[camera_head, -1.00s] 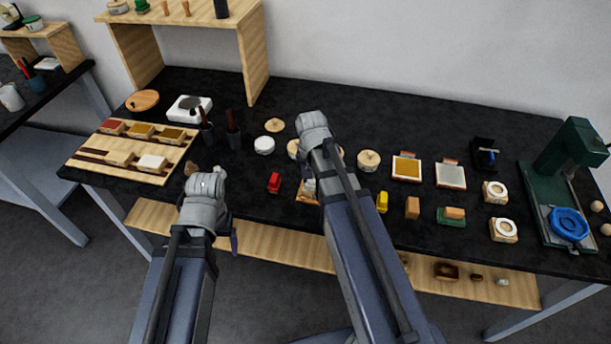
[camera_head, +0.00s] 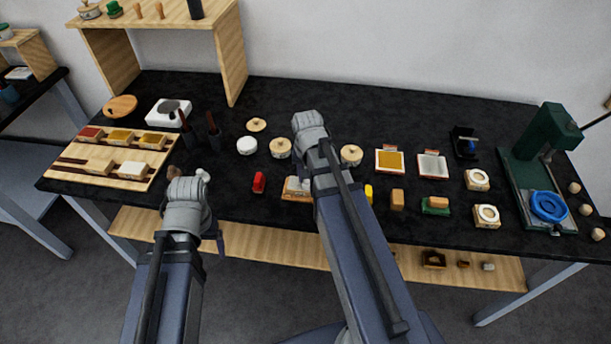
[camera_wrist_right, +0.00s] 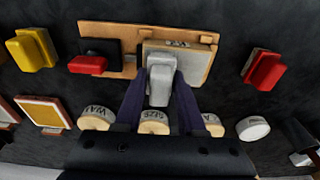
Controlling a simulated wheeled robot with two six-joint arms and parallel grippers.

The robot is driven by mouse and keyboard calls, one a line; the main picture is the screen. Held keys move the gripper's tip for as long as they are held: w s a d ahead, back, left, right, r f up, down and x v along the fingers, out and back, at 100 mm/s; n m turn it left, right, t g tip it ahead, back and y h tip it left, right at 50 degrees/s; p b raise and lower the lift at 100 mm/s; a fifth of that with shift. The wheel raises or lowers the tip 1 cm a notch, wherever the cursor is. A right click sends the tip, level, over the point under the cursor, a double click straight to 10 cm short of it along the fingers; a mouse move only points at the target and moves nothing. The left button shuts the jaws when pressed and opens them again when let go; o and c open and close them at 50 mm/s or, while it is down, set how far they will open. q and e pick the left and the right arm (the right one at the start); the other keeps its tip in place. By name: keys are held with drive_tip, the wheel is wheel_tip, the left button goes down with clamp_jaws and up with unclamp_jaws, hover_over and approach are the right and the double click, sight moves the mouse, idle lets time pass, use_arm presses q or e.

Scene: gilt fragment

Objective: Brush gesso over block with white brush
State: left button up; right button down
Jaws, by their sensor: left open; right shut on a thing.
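My right gripper (camera_wrist_right: 159,82) is shut on the white brush (camera_wrist_right: 161,92), a pale blocky shape between its purple fingers. The brush is over the block (camera_wrist_right: 196,67), which has a pale greyish top face and wooden sides. I cannot tell whether the bristles touch it. The block sits on a wooden board (camera_wrist_right: 125,28); the board's left part also shows in the head view (camera_head: 288,196). In the head view my right arm hides the brush and right fingers. My left gripper (camera_head: 216,240) is open, at the table's front edge at left; its fingers are mostly hidden.
A red and black item (camera_wrist_right: 90,60) lies on the board beside the block. A red item (camera_head: 258,182) and a yellow one (camera_head: 369,194) flank it. Lidded pots (camera_head: 280,147) stand behind. A green press (camera_head: 540,150) stands at right. A wooden tray (camera_head: 75,163) is at left.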

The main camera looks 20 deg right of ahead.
sight(297, 181)
drive_tip(key=shift+s+d, duration=0.4)
drive_tip(key=shift+d, duration=0.2)
drive_tip(key=shift+s+d, duration=0.4)
drive_tip(key=shift+d, duration=0.2)
drive_tip(key=shift+f, duration=0.15)
drive_tip(key=shift+w+a, duration=0.45)
drive_tip(key=shift+a, duration=0.2)
drive_tip(key=shift+w+a, duration=0.4)
drive_tip(key=shift+a, duration=0.3)
drive_tip(key=shift+w, duration=0.1)
drive_tip(key=shift+w+a, duration=0.4)
drive_tip(key=shift+a, duration=0.3)
drive_tip(key=shift+w+a, duration=0.35)
drive_tip(key=shift+a, duration=0.3)
